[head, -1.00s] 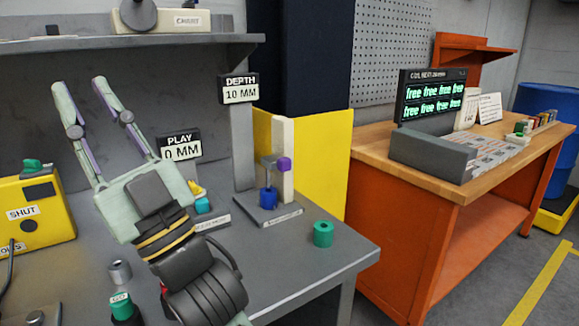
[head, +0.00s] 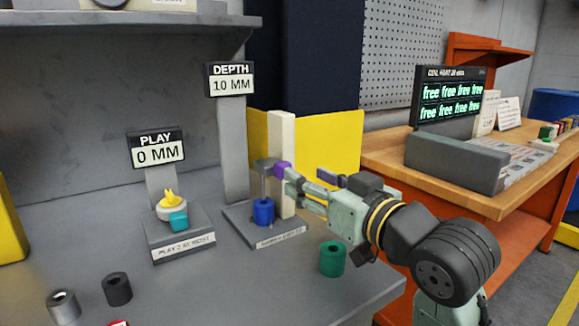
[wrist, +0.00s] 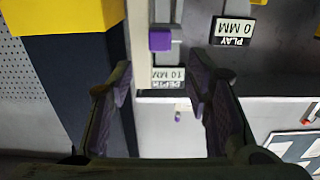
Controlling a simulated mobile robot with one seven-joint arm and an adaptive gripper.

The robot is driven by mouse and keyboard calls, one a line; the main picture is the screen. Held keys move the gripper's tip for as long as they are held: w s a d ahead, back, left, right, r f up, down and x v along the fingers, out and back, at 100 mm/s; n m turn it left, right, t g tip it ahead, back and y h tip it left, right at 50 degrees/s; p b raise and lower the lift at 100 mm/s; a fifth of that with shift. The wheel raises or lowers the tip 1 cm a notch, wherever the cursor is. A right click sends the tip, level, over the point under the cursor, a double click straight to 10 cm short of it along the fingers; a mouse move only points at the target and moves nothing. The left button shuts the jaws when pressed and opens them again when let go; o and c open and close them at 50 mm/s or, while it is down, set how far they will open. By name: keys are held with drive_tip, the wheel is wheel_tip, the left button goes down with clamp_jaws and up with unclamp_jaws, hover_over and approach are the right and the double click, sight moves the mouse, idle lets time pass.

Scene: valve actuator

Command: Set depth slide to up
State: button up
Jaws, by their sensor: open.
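The depth slide's purple knob (head: 283,169) is on the white upright post (head: 282,198), joined to a grey arm with a thin rod above a blue cylinder (head: 263,211). The depth sign (head: 231,79) reads 10 MM. My gripper (head: 293,181) is open, pointing left, with its fingertips close to the knob's right side. In the wrist view the purple knob (wrist: 160,40) lies between the lines of the two fingers and beyond their tips (wrist: 160,78), with nothing held. Whether a fingertip touches the knob, I cannot tell.
A green cylinder (head: 333,259) stands on the bench below my gripper. The play fixture (head: 180,233), its sign (head: 157,150) reading 0 MM, stands left. Two small cylinders (head: 117,289) sit front left. A yellow panel (head: 335,150) is behind the post.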

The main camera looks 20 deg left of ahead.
sight(286, 165)
drive_tip(key=x, duration=0.7)
drive_tip(key=shift+p, duration=0.4)
drive_tip(key=shift+c, duration=0.5)
clamp_jaws()
drive_tip(key=shift+r, duration=0.1)
